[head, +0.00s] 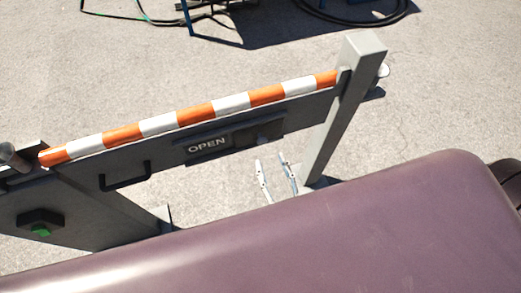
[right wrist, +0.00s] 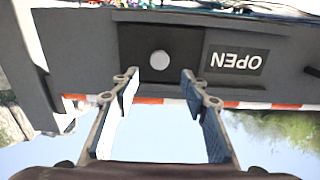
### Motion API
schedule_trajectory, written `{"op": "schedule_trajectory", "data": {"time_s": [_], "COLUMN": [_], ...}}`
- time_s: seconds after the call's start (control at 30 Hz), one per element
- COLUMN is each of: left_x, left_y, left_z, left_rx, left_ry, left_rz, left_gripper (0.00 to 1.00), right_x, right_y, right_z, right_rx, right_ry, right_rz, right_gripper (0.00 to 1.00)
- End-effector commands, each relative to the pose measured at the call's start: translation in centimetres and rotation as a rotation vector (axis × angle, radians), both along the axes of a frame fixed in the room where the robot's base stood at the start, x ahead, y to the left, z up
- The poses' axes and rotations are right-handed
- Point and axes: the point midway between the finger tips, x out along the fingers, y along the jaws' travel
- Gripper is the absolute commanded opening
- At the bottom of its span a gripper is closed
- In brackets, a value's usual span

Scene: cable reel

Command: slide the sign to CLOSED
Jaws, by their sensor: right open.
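The sliding sign (head: 208,146) reads OPEN and sits in a dark frame on the grey barrier board (head: 305,108). A round grey knob (head: 263,138) shows at the right of the lettering. In the right wrist view the sign (right wrist: 235,60) appears upside down, with the pale knob (right wrist: 159,60) left of it. My right gripper (head: 270,160) is open and empty, in front of and below the knob. In the right wrist view its fingertips (right wrist: 160,76) lie to either side of the knob's line, apart from it as far as I can tell. My left gripper is not in view.
An orange and white striped bar (head: 187,116) tops the board. A grey post (head: 342,110) stands close right of my right gripper. A black handle (head: 125,178) and a green button (head: 41,230) are at left. Black cable (head: 360,20) lies behind.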

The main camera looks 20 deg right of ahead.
Motion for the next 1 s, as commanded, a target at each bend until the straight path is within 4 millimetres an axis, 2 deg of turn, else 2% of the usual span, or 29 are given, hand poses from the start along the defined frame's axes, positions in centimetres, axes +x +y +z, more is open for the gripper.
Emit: {"op": "schedule_trajectory", "data": {"time_s": [0.03,0.13,0.33,0.6,0.77,1.0], "left_x": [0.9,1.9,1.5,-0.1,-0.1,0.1], "left_y": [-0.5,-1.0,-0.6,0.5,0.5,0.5], "left_z": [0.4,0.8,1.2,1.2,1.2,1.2], "left_rx": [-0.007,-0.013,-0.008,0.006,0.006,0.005], "left_ry": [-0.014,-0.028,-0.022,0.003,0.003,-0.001], "left_rz": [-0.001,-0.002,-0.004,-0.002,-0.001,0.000], "left_gripper": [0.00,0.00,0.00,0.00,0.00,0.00], "right_x": [0.9,2.6,5.4,6.5,6.5,6.5], "right_y": [0.0,0.1,0.2,0.2,0.2,0.2], "right_z": [0.3,0.2,0.1,-0.1,-0.1,-0.1], "right_rx": [-0.001,-0.001,-0.001,-0.001,0.000,-0.001], "right_ry": [-0.003,-0.002,0.000,0.004,0.004,0.004], "right_rz": [0.000,0.001,0.001,0.002,0.002,0.002], "right_gripper": [0.41,0.41,0.41,0.41,0.41,0.16]}}
